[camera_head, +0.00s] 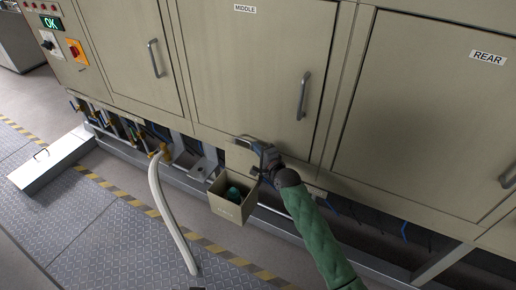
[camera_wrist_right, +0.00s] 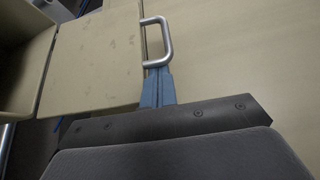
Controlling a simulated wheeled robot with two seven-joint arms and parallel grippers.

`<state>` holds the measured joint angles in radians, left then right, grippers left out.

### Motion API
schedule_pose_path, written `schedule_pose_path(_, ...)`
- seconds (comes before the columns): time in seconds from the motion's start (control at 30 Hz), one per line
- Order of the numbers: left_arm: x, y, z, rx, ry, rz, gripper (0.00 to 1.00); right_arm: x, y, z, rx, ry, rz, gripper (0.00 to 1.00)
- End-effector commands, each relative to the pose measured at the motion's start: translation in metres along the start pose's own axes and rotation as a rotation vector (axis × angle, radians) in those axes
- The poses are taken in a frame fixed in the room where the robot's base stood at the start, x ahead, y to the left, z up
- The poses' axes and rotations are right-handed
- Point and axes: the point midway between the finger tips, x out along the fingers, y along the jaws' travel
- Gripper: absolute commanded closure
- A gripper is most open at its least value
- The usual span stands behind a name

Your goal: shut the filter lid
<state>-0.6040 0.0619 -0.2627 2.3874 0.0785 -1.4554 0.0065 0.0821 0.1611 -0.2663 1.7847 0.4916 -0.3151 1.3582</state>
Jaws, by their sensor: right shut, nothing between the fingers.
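The filter lid (camera_head: 238,160) is a beige panel standing raised above an open beige box (camera_head: 226,209) at the cabinet's foot. Inside the box is a dark teal item (camera_head: 234,193). In the right wrist view, the lid (camera_wrist_right: 92,58) fills the upper left and its grey bar handle (camera_wrist_right: 167,40) lies just past my fingertips. My right gripper (camera_head: 265,153) is at the lid's right side, by the handle. Its blue fingers (camera_wrist_right: 156,78) are shut and empty; I cannot tell whether they touch the handle. My left gripper is out of view.
Cabinet doors with bar handles, including the MIDDLE door (camera_head: 255,65) and REAR door (camera_head: 430,110), stand close behind. A pale hose (camera_head: 165,210) hangs left of the box. A metal cover (camera_head: 50,163) lies on the floor at left.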

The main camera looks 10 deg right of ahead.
Motion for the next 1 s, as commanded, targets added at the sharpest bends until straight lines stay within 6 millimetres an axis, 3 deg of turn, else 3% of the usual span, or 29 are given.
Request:
schedule_pose_path(0.37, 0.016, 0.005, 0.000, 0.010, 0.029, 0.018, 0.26, -0.014, 0.004, 0.022, -0.138, -0.001, -0.084, 1.00)
schedule_pose_path(0.63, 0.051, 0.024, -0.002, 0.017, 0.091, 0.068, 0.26, -0.031, 0.011, 0.050, -0.321, -0.001, -0.195, 1.00)
schedule_pose_path(0.87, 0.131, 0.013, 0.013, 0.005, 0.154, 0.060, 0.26, -0.044, 0.024, 0.072, -0.476, -0.001, -0.291, 1.00)
schedule_pose_path(1.0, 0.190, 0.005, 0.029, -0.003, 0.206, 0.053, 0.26, -0.053, 0.035, 0.086, -0.584, -0.002, -0.356, 1.00)
